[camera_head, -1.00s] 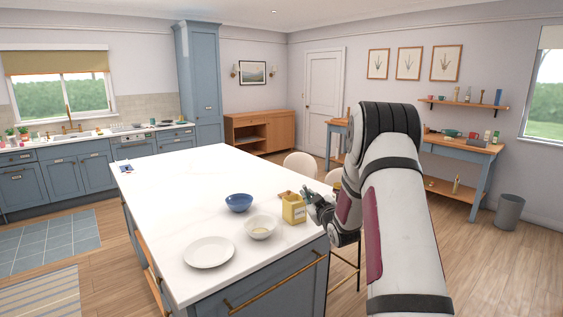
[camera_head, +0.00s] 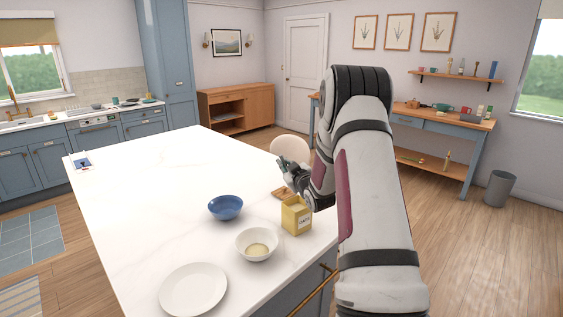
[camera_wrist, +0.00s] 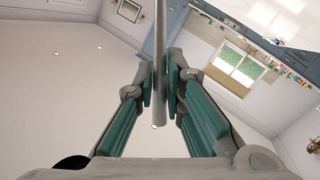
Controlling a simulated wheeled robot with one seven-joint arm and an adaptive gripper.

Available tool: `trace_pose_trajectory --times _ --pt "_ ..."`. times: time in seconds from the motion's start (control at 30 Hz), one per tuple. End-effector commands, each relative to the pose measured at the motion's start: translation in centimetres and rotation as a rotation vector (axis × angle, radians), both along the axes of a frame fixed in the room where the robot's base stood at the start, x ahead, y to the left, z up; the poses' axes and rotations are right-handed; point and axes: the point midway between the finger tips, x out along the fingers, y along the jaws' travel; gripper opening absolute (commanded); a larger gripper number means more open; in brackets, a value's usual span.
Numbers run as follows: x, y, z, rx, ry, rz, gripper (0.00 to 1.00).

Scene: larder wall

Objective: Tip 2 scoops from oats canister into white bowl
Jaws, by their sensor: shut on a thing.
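The yellow oats canister (camera_head: 297,216) stands upright and open-topped on the white island. The white bowl (camera_head: 243,244) is to its left and nearer, with a small beige heap (camera_head: 257,249) inside. My gripper (camera_head: 284,168) is up and behind the canister, apart from both. In the wrist view my gripper (camera_wrist: 160,85) is shut on a thin grey metal rod (camera_wrist: 160,40), which looks like a scoop handle. The rod's far end runs out of the picture, so its tip and any load are hidden.
A blue bowl (camera_head: 225,208) stands behind the white bowl, and a white plate (camera_head: 193,290) is at the near side. A pale chair (camera_head: 290,148) stands beyond the island.

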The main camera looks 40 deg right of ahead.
Motion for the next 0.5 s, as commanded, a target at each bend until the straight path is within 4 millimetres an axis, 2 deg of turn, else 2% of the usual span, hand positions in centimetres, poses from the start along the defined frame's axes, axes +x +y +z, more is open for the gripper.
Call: trace_pose_trajectory --times 0.5 --pt "-0.18 0.05 -0.37 0.001 0.001 0.0 0.0"
